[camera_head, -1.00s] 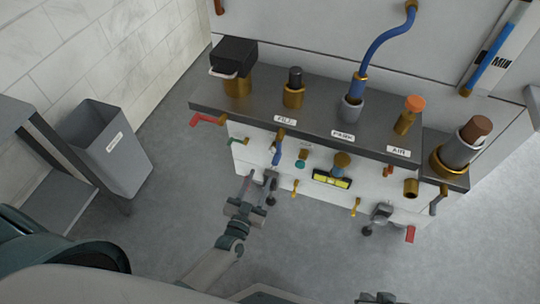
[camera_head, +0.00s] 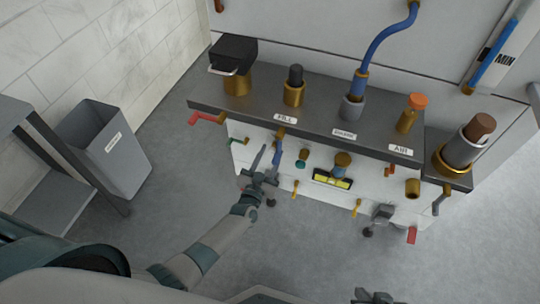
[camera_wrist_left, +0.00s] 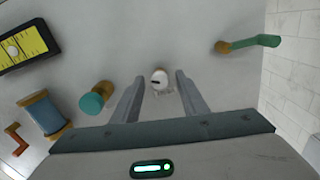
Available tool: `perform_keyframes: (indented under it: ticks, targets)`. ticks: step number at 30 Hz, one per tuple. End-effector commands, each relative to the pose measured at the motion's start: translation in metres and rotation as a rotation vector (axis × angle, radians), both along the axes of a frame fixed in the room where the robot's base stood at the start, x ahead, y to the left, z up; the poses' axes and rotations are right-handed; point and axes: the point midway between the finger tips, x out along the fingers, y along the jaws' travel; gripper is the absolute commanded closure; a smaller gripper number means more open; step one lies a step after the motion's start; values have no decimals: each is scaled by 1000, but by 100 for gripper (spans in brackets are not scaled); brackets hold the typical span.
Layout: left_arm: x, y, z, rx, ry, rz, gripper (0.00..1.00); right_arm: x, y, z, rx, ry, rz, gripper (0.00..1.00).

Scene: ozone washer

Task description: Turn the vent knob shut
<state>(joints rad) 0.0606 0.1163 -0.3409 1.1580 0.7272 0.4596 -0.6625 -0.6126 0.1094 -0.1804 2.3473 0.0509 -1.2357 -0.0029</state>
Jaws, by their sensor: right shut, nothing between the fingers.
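A small white round knob (camera_wrist_left: 160,79) with a dark mark sits on the pale front panel in the left wrist view; I cannot read a vent label on it. My left gripper (camera_head: 267,160) is open and faces the panel in the head view. In the left wrist view its fingers (camera_wrist_left: 160,92) stand on either side of the white knob, with gaps at both sides. A teal knob on a brass stem (camera_wrist_left: 95,98) is left of the fingers; it also shows in the head view (camera_head: 302,158). My right gripper (camera_head: 376,297) is shut and empty at the bottom edge.
A green-handled lever (camera_wrist_left: 250,42) is right of the fingers. A blue-and-brass fitting (camera_wrist_left: 43,115) and a yellow level gauge (camera_wrist_left: 22,48) are to the left. The dark shelf (camera_head: 320,119) overhangs the panel. A grey bin (camera_head: 105,150) stands at left on open floor.

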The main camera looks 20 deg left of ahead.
Motion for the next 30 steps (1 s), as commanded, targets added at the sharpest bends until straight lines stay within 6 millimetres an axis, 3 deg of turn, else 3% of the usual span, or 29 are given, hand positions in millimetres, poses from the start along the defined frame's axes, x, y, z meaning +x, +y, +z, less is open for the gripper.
perform_keyframes:
  ticks: [3,8,20,30]
  targets:
    - [0,0,0,0,0,0,63,1,-1,0,-2,1,-1,100]
    - [0,0,0,0,0,0,100,1,-2,-1,-3,1,-1,100]
    - [-1,0,-1,-34,1,0,100,1,-2,-2,-2,0,-2,100]
    - [-1,0,-2,-214,8,0,100,7,3,-1,14,-31,0,100]
